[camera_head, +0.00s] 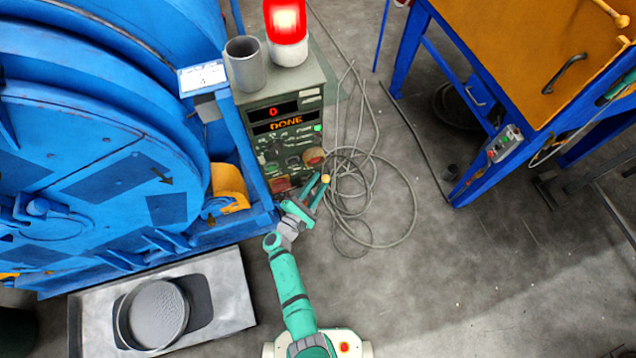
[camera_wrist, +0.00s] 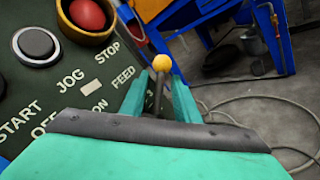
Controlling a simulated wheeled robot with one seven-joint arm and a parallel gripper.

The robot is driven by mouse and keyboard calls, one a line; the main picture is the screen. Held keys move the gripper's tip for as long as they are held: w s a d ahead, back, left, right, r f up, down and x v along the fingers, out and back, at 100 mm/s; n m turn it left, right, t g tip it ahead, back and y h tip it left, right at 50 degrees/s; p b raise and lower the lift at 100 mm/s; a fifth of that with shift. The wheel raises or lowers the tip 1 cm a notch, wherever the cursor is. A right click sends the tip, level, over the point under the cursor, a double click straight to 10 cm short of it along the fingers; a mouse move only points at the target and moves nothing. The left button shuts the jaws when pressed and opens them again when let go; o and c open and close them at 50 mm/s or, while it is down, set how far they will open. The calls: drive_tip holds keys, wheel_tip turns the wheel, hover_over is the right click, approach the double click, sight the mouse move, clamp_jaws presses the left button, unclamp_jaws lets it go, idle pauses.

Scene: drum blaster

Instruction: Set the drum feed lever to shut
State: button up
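The feed lever shows in the wrist view as a dark stem with a yellow ball knob (camera_wrist: 161,63), beside the word FEED at the panel's edge. In the head view its yellow knob (camera_head: 325,178) is at the lower right of the control box (camera_head: 285,125). My gripper (camera_head: 315,189) is at the lever; in the wrist view its two teal fingers (camera_wrist: 160,95) stand apart, one on each side of the stem. Narrow gaps seem to show between stem and fingers. The lever's base and most of its position marks are hidden.
A red stop button (camera_wrist: 87,14) and a black button (camera_wrist: 36,44) are close left of my fingers. The blue drum machine (camera_head: 90,140) stands left. Loose cable (camera_head: 375,200) lies on the floor right of the box. A blue-legged bench (camera_head: 520,60) is at upper right.

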drive_tip(key=shift+w+d, duration=0.15)
drive_tip(key=shift+w, duration=0.05)
clamp_jaws()
